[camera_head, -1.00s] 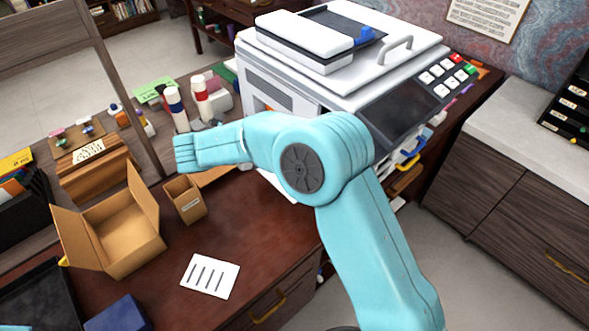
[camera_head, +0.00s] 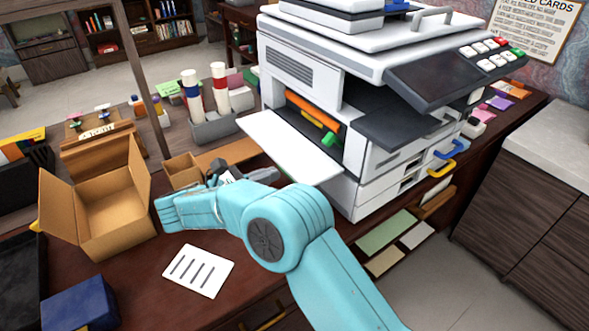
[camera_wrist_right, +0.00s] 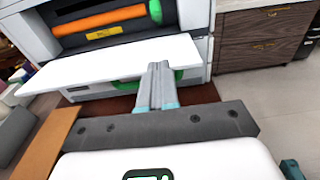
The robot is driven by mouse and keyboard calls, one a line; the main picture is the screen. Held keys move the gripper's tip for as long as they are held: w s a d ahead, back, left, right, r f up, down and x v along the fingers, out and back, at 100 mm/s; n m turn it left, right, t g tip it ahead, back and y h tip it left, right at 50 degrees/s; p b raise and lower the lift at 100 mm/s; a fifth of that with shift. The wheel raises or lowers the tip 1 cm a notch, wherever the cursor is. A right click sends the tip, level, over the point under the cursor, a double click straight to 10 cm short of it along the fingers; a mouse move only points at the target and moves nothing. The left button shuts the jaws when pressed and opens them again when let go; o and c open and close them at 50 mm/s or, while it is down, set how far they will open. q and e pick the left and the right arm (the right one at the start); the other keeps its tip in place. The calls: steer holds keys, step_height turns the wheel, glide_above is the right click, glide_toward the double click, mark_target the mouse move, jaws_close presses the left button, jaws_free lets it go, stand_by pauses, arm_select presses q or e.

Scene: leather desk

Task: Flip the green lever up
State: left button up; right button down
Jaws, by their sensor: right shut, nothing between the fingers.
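The printer (camera_head: 300,70) stands at the back with its white front flap (camera_head: 290,146) folded down. Inside the opening, a small green lever (camera_head: 328,140) shows by an orange roller (camera_head: 312,108) and a yellow strip. In the right wrist view, a green piece (camera_wrist_right: 155,12) is at the roller's right end, and a green curved part (camera_wrist_right: 130,80) shows partly below the flap. My right gripper (camera_head: 268,174) is low in front of the flap, apart from the lever. In the right wrist view its fingers (camera_wrist_right: 157,72) are together and empty, overlapping the flap's front edge in the picture. My left gripper is out of view.
An open cardboard box (camera_head: 105,215), a small box (camera_head: 182,170) and a bottle holder (camera_head: 215,128) stand to the left. A card (camera_head: 199,271) and a blue box (camera_head: 80,302) lie in front. Drawers with blue and yellow handles are at the printer's right.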

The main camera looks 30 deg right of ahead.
mark_target(298, 170)
steer(key=d, duration=0.2)
steer(key=d+p, duration=0.1)
steer(key=d, duration=0.2)
steer(key=d+p, duration=0.1)
steer(key=d, duration=0.2)
steer(key=shift+w+d+f, duration=0.15)
steer(key=shift+w+d, duration=0.1)
steer(key=shift+w, duration=0.1)
steer(key=d+r+p, duration=0.1)
steer(key=d+p, duration=0.1)
steer(key=d, duration=0.1)
steer(key=shift+w+r, duration=0.1)
steer(key=shift+r, duration=0.3)
steer(key=shift+d+r, duration=0.2)
steer(key=shift+d, duration=0.1)
steer(key=shift+w+d, duration=0.1)
steer(key=shift+d, duration=0.1)
steer(key=shift+r+b, duration=0.15)
steer(key=shift+b, duration=0.2)
steer(key=shift+r+y, duration=0.15)
steer(key=shift+y, duration=0.25)
steer(key=shift+d+r+y+b, duration=0.15)
steer(key=shift+r+y+b, duration=0.15)
steer(key=shift+b, duration=0.1)
